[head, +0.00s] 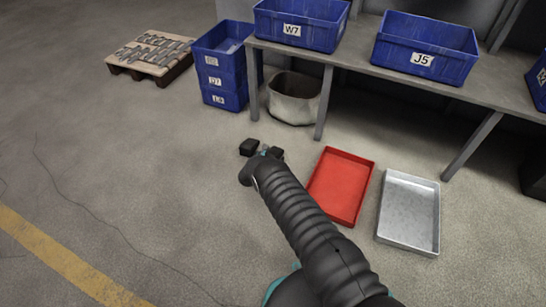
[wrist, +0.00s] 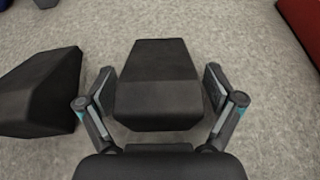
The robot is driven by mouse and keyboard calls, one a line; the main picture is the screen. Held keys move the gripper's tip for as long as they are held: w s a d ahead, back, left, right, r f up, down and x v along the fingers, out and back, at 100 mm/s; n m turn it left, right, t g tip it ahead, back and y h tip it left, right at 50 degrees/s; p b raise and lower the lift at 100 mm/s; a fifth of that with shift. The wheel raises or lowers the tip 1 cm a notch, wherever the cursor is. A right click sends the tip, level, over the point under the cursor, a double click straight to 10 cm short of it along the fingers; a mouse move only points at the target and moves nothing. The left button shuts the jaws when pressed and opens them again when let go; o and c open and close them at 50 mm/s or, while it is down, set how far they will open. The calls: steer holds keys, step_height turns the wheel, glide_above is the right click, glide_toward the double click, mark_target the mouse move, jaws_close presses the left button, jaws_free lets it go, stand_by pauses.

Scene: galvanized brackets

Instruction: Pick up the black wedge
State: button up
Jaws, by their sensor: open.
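A black wedge (wrist: 158,75) lies on the floor between the two fingers of my gripper (wrist: 160,88) in the wrist view. The fingers are open, one on each side of it, with a gap visible at both sides. A second black block (wrist: 42,92) with sloped faces lies just left of the left finger. In the head view, one black block (head: 249,147) shows beside my gripper (head: 267,153); the arm and gripper largely hide what is between the fingers.
A red tray (head: 341,187) and a metal tray (head: 409,212) lie on the floor to the right. A workbench (head: 390,88) with blue bins stands behind, with a pale round container (head: 294,98) under it. Stacked blue crates (head: 222,65) and a pallet (head: 150,55) stand farther left. Left floor is clear.

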steer(key=c, duration=1.4)
steer(key=shift+c, duration=0.8)
steer(key=shift+r, duration=0.2)
